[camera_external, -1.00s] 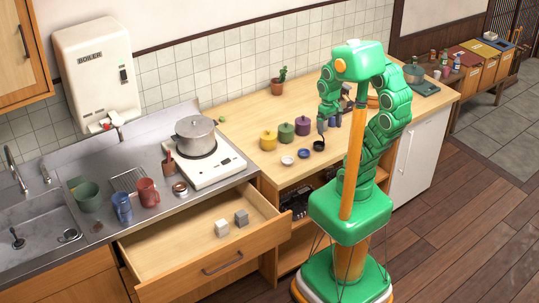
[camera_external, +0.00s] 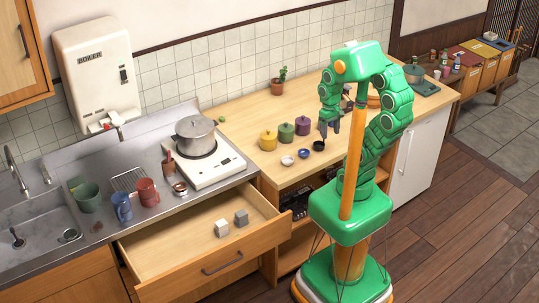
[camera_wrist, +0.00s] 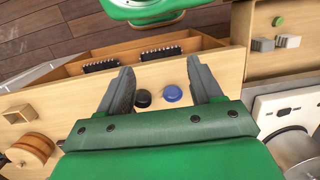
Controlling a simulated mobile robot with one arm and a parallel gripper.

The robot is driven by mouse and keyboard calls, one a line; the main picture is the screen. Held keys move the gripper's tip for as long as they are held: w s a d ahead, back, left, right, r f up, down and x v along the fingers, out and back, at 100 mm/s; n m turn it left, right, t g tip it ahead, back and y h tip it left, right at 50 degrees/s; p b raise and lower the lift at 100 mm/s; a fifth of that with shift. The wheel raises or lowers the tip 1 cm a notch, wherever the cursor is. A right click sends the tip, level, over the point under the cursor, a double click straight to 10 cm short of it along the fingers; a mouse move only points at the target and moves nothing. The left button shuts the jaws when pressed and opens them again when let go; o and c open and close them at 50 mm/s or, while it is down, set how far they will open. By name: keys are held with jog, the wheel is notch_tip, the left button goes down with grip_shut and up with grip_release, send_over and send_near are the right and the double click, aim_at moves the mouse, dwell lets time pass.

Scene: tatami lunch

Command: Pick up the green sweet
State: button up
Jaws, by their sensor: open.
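A tiny green piece (camera_wrist: 278,20) lies in the open drawer, near the top right of the wrist view, past two small blocks. It does not show in the outside view. Another small green lump (camera_external: 222,120) sits on the counter by the tiled wall in the outside view. I cannot tell for certain which is the sweet. My gripper (camera_external: 330,133) is open and empty, pointing down above the wooden counter beside the small bowls. In the wrist view my gripper (camera_wrist: 165,88) has its fingers apart, with a black bowl (camera_wrist: 143,98) and a blue bowl (camera_wrist: 172,93) showing between them.
The open drawer (camera_external: 160,258) holds a white block (camera_external: 221,228) and a grey block (camera_external: 241,217). Yellow (camera_external: 268,141), green (camera_external: 286,133) and purple (camera_external: 302,127) lidded pots stand left of my gripper. A pot (camera_external: 194,130) sits on the stove.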

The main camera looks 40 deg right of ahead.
jog(key=w+a+m+t+y, duration=0.1)
jog(key=w+a+m+y, duration=0.25)
jog(key=w+a, duration=0.55)
jog(key=w+a+r+m+y, duration=0.1)
jog(key=w+a+m+y, duration=0.4)
jog(key=w, duration=0.7)
jog(key=w+a+m+t+y, duration=0.1)
jog(key=w+a+y, duration=0.2)
jog(key=w+a, duration=0.65)
jog(key=m+t, duration=0.6)
jog(key=m, duration=0.6)
send_near(223, 118)
jog(key=s+a+r, duration=0.6)
jog(key=a+r, duration=0.1)
jog(key=a, duration=0.1)
jog(key=w+d+f+m+t, duration=0.1)
jog(key=w+d+f, duration=0.1)
jog(key=w+d+f+m+h, duration=0.1)
jog(key=d+f+m, duration=0.1)
jog(key=f, duration=0.1)
jog(key=w+d+f+m+t, duration=0.1)
jog(key=w+d+f, duration=0.1)
jog(key=shift+w+f+t+h, duration=0.25)
jog(key=shift+w+f+t, duration=0.05)
jog(key=shift+f, duration=0.05)
jog(key=shift+x, duration=3.85)
jog(key=shift+c, duration=0.3)
jog(key=c, duration=1)
jog(key=shift+r, duration=0.15)
jog(key=shift+c, duration=0.2)
